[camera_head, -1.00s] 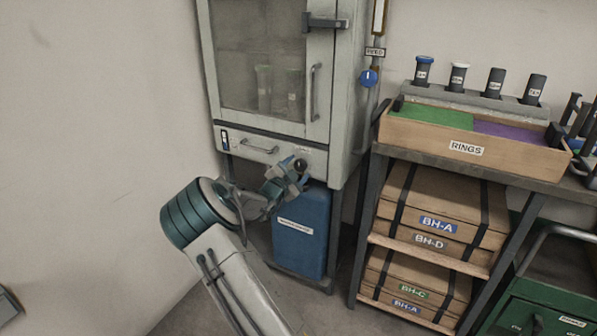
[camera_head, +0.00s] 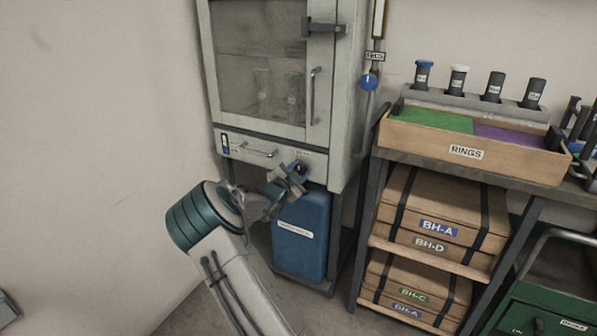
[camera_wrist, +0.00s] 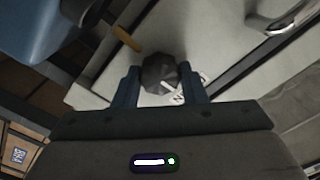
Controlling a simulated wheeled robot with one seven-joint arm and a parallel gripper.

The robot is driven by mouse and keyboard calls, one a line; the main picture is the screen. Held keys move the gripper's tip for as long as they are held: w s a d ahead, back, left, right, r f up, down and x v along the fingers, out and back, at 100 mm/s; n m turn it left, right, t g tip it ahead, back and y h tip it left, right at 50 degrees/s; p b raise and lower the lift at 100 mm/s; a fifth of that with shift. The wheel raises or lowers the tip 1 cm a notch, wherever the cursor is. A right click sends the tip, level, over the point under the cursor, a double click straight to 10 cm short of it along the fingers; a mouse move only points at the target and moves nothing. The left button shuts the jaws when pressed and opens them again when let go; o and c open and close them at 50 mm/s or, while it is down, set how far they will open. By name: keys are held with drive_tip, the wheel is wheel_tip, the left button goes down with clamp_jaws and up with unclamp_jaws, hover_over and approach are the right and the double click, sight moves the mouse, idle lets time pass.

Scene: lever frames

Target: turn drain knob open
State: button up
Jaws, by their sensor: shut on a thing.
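The drain knob is a dark, faceted knob (camera_wrist: 160,74) on the lower front panel of the pale cabinet (camera_head: 346,110). It also shows small and partly hidden in the head view (camera_head: 301,167). My gripper (camera_wrist: 162,80) is shut on the knob, with one blue finger on each side of it in the wrist view. In the head view, my gripper (camera_head: 290,177) is at the panel's right part, above the blue container. A pale mark shows at the knob's lower edge, and the lettering beside it is partly hidden by a finger.
A blue container (camera_head: 300,240) stands below the cabinet. A blue valve (camera_head: 369,82) is on a pipe at right. A shelf rack with a RINGS tray (camera_head: 465,153) and boxes (camera_head: 436,226) stands further right.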

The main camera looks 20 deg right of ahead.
drive_tip(key=n+p, duration=0.2)
drive_tip(key=shift+r+n, duration=0.15)
drive_tip(key=shift+n, duration=0.25)
drive_tip(key=n+p, duration=0.2)
drive_tip(key=n, duration=0.1)
drive_tip(key=shift+n+p, duration=0.3)
drive_tip(key=n+p, duration=0.2)
drive_tip(key=n, duration=0.3)
drive_tip(key=o, duration=1)
drive_tip(key=shift+a+p, duration=0.1)
drive_tip(key=shift+p, duration=0.2)
drive_tip(key=p+v, duration=0.2)
drive_tip(key=v, duration=1.1)
drive_tip(key=shift+s+a, duration=0.2)
drive_tip(key=shift+a, duration=0.05)
